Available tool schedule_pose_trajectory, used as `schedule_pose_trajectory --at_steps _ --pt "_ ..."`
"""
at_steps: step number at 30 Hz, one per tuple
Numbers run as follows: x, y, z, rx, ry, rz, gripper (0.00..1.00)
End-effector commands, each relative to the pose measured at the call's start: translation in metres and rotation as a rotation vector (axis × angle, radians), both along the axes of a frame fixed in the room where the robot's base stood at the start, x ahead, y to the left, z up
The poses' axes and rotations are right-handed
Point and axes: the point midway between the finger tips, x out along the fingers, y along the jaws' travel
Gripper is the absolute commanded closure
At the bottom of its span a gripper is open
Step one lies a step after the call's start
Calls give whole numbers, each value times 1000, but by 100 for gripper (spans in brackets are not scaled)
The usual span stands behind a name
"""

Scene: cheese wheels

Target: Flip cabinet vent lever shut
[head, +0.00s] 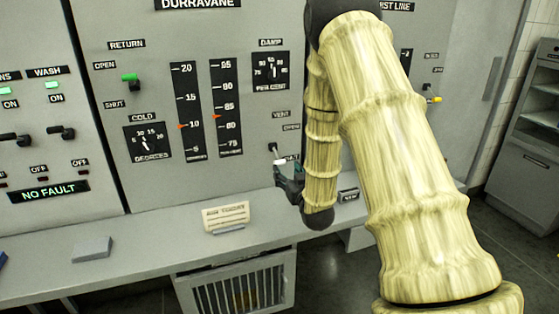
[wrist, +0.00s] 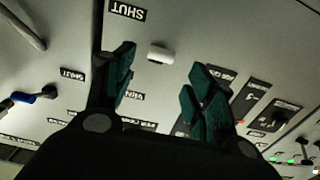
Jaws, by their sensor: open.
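The vent lever has a white tip (head: 279,162) and sits on the grey cabinet front under the VENT label (head: 281,114). In the head view its tip is below its pivot, near the lower, partly hidden label. In the wrist view the white tip (wrist: 160,54) shows between the VENT label and the SHUT label (wrist: 127,11); its stem cannot be made out. My gripper (head: 288,178) is just below the tip in the head view. In the wrist view my gripper (wrist: 160,75) has its green-padded fingers apart, with the tip seen between them; contact is not visible.
The return lever (head: 131,80) with a green tip is at left, and a yellow-tipped lever (head: 433,99) at right. My arm hides part of the panel.

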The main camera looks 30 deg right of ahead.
Motion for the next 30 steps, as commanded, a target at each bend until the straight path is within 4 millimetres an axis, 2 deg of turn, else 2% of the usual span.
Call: schedule_pose_trajectory --at_steps 6,15,27,28,30 --pt "35 -10 2 -1 -1 -1 45" --pt "67 -18 1 0 0 -2 45" --pt "73 -20 0 0 0 -3 45" --pt "73 -20 0 0 0 -3 46" --pt "73 -20 0 0 0 -3 59"
